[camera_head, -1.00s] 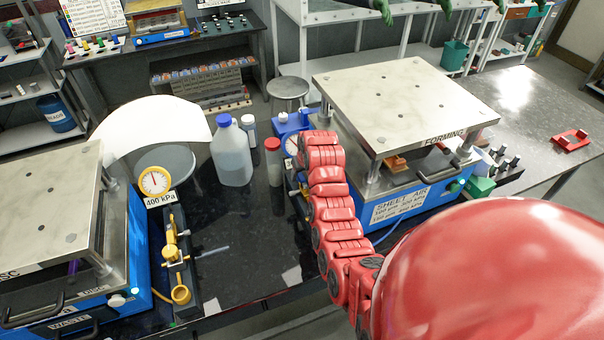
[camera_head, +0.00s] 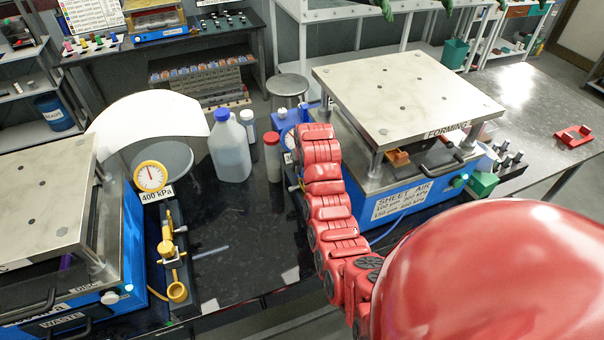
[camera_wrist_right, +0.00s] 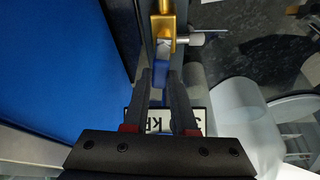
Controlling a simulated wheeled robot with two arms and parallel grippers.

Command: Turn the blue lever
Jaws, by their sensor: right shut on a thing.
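The blue lever (camera_wrist_right: 161,76) shows in the right wrist view, just below a brass valve fitting (camera_wrist_right: 164,28). My right gripper (camera_wrist_right: 161,88) has one dark finger on each side of the lever and is shut on it. In the head view my red right arm reaches to the left side of the blue forming press (camera_head: 398,208) and hides the lever and the gripper's jaws. A plate with partly hidden lettering (camera_wrist_right: 195,119) lies behind the fingers in the wrist view. My left gripper is in no view.
A second press (camera_head: 132,240) stands at the left with a 400 kPa gauge (camera_head: 151,177) and a yellow valve (camera_head: 167,247). A blue-capped bottle (camera_head: 230,152) and a red-capped bottle (camera_head: 272,160) stand close left of my right arm. The dark bench between is mostly clear.

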